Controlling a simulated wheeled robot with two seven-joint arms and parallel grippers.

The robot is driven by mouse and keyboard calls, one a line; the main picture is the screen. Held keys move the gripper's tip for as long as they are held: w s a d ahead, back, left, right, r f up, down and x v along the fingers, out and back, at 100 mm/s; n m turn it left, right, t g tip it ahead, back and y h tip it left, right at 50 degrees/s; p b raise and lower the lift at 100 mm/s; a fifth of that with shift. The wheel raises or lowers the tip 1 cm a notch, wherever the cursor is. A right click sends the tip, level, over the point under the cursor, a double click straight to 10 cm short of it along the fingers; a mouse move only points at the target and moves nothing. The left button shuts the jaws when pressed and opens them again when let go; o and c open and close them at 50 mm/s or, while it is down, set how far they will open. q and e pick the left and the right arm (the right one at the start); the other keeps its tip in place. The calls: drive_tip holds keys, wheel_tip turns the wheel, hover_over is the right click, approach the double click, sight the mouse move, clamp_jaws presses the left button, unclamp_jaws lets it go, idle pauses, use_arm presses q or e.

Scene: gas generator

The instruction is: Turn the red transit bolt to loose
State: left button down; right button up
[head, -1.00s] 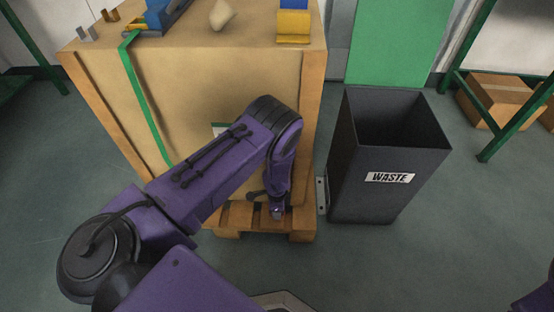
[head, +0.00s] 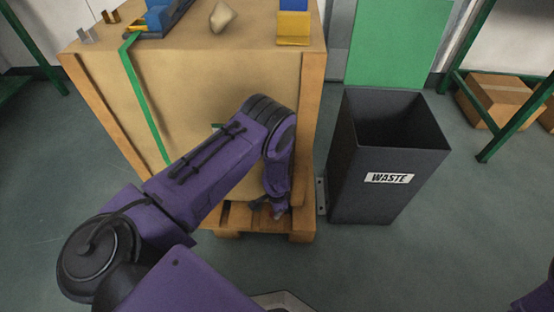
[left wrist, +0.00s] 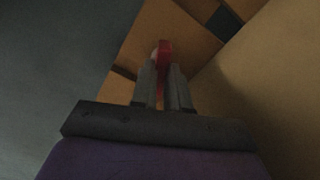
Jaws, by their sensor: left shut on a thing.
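The red transit bolt (left wrist: 165,50) shows in the left wrist view, between the fingertips of my left gripper (left wrist: 164,70), which is shut on it. The bolt sits at the wooden pallet or lower frame of the crate. In the head view my left gripper (head: 279,212) points down at the pallet (head: 240,220) by the crate's lower right front, and the bolt is hidden there. I cannot read the bolt's turn position. My right gripper is not in view; only a bit of purple shows at the lower right edge.
The big crate (head: 190,75) carries a blue and yellow block (head: 293,27), other small items and a green strap (head: 143,98). A dark waste bin (head: 375,200) stands just right of the pallet. A cardboard box (head: 497,100) lies under a green rack. Floor in front is clear.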

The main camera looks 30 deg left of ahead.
use_arm(q)
drive_tip(key=n, duration=0.3)
drive_tip(key=shift+n, duration=0.4)
drive_tip(key=n, duration=0.4)
drive_tip(key=shift+n, duration=0.3)
drive_tip(key=n, duration=1.5)
drive_tip(key=shift+w, duration=0.1)
drive_tip(key=n, duration=0.4)
drive_tip(key=shift+n+b, duration=0.3)
drive_tip(key=shift+n, duration=1.6)
